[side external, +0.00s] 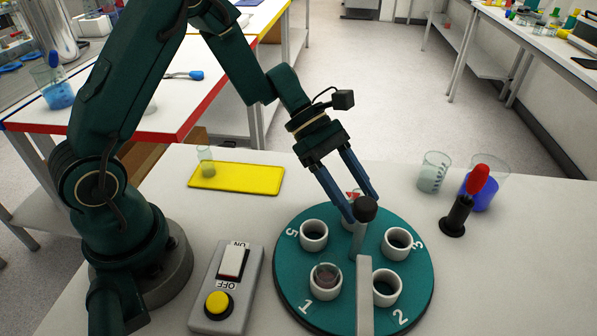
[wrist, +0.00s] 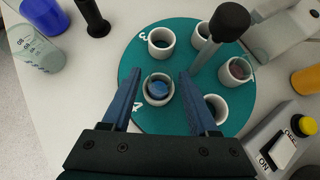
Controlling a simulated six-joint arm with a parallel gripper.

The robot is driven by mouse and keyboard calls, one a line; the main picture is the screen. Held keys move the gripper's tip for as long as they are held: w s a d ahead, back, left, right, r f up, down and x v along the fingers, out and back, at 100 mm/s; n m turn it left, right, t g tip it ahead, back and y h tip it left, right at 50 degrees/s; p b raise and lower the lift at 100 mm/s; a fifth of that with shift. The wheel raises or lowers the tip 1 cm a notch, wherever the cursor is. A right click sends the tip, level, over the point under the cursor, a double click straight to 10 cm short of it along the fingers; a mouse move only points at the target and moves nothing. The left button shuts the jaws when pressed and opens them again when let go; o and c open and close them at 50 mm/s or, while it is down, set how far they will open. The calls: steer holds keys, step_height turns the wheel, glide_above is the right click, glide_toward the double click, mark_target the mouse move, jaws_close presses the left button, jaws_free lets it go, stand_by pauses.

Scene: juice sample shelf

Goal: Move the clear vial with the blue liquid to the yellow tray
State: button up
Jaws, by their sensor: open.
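The vial with blue liquid (wrist: 159,89) sits in the white cup at position 4 of the teal carousel (side external: 290,268), seen from above in the wrist view. My gripper (wrist: 160,76) is open, with its blue fingers on either side of that cup in the picture. I cannot tell how far above it they are. In the side view my gripper (side external: 363,208) is behind the carousel's black-knobbed post, which, with the fingers, mostly hides cup 4. The yellow tray (side external: 245,179) lies flat behind the carousel to the left, with a small clear vial (side external: 206,161) standing at its left end.
Another vial with dark reddish content (side external: 326,277) sits in cup 1. The black-knobbed post (side external: 366,208) and a grey bar (side external: 364,295) rise over the carousel. A switch box (side external: 226,290) stands left. Beakers (side external: 434,172) and a red-topped pipette (side external: 478,180) stand right.

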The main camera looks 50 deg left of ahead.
mark_target(356, 191)
jaws_close()
steer(key=shift+r, duration=0.7)
stand_by(0.6)
steer(key=shift+r, duration=1.5)
